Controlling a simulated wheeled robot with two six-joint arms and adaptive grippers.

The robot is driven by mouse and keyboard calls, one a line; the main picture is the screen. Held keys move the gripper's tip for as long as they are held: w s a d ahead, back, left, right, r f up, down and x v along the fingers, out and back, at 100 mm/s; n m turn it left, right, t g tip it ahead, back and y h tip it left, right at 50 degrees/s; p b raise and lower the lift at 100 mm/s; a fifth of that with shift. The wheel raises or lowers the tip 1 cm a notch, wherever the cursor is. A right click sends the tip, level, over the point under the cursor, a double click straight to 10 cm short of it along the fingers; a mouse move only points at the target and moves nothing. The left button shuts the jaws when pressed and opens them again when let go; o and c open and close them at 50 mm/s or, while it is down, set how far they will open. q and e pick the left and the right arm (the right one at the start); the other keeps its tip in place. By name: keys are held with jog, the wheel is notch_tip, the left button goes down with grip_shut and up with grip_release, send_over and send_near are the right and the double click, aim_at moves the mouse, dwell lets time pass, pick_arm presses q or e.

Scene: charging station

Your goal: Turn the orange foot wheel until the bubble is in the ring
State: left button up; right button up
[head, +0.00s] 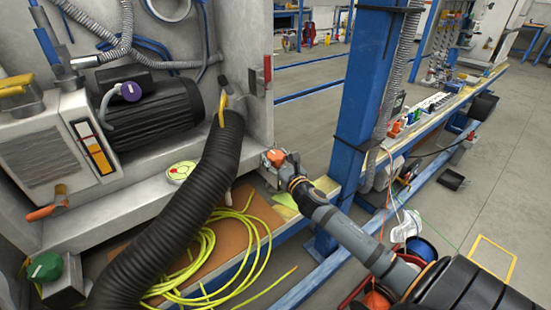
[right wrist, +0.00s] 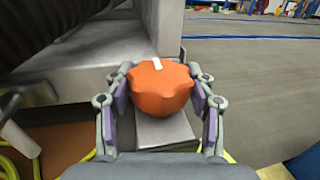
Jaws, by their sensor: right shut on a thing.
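The orange foot wheel (head: 275,156) sits at the right front corner of the grey machine base. In the right wrist view the wheel (right wrist: 155,92) has a lobed rim and a white mark on top, pointing away from the camera. My right gripper (right wrist: 157,82) is shut on it, with one finger on each side. In the head view my right gripper (head: 280,161) reaches it from the lower right and partly covers it. A round yellow-green level (head: 181,172) with a reddish ring lies on the base ledge. Its bubble is too small to place. My left gripper is not in view.
A thick black ribbed hose (head: 185,215) runs down in front of the machine, close to the level. Yellow cable (head: 210,250) lies coiled below. A blue post (head: 368,90) stands right of the wheel. A green knob (head: 45,266) is at lower left.

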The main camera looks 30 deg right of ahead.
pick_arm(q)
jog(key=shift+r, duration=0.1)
pick_arm(e)
jog(key=shift+h, duration=0.3)
jog(key=shift+m+h+p, duration=0.4)
jog(key=shift+m+h, duration=0.3)
jog(key=shift+h, duration=0.1)
jog(key=shift+a+m+g+h, duration=0.1)
jog(key=shift+m+g+h, duration=0.4)
jog(key=shift+m+h, duration=0.4)
jog(key=m+g+h, duration=0.1)
jog(key=m+h, duration=0.1)
jog(key=h, duration=0.1)
jog(key=shift+g+h, duration=0.4)
jog(key=m+g+h, duration=0.2)
jog(key=shift+h, duration=0.4)
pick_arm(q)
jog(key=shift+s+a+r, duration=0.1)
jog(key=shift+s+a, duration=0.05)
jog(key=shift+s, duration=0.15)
pick_arm(e)
jog(key=shift+m+g+h, duration=0.8)
jog(key=shift+m+g, duration=0.2)
jog(key=shift+g, duration=0.1)
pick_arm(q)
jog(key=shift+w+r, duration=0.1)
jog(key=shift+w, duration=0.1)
